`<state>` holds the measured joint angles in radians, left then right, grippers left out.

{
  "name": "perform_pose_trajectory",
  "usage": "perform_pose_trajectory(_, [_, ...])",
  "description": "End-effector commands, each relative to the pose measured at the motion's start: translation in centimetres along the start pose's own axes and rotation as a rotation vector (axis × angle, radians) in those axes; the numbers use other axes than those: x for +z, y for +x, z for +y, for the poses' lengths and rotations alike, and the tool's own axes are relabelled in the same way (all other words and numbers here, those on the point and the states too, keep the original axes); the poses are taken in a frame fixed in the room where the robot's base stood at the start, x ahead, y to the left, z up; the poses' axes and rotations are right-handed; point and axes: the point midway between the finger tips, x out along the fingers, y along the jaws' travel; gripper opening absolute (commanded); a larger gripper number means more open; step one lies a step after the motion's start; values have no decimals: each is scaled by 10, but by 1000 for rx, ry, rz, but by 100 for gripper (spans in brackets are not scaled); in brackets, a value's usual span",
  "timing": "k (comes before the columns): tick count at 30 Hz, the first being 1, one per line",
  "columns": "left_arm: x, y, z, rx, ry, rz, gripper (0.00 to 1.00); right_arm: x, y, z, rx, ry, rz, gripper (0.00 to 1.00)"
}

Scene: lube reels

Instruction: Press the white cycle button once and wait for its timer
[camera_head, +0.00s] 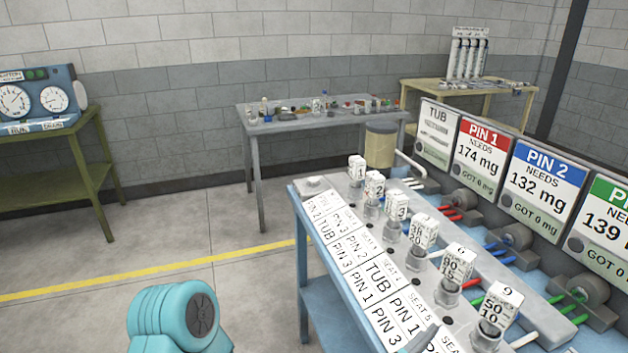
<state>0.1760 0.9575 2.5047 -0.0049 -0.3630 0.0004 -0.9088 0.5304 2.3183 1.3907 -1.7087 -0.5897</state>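A small white round button-like knob (314,182) sits at the far left corner of the blue bench (306,210). Nothing touches it. I cannot make out a label on it or a timer display. No gripper of mine can be made out in the head view. A teal rounded part of my arm shows at the bottom left, well short of the knob. A grey-blue sliver at the bottom edge, over the labelled cards, is too little to identify.
The bench carries labelled cards (379,277) and a row of numbered cubes on clear holders (419,230). Sign boards (481,157) stand behind it. A gauge unit (38,99) stands on a green table at left. Open floor (180,234) lies left of the bench.

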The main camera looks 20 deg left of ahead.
Motion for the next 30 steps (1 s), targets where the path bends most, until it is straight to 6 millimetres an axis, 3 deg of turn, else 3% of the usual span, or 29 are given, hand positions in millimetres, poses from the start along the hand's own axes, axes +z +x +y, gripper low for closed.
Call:
perform_pose_trajectory(1, [0, 0, 0, 0, 0, 0, 54, 0, 0, 0, 0, 0, 0, 89])
perform_pose_trajectory(6, [0, 0, 0, 0, 0, 0, 0, 0, 0, 0, 0, 0, 0, 89])
perform_pose_trajectory(30, [0, 0, 0, 0, 0, 0, 0, 0, 0, 0, 0, 0, 0, 89])
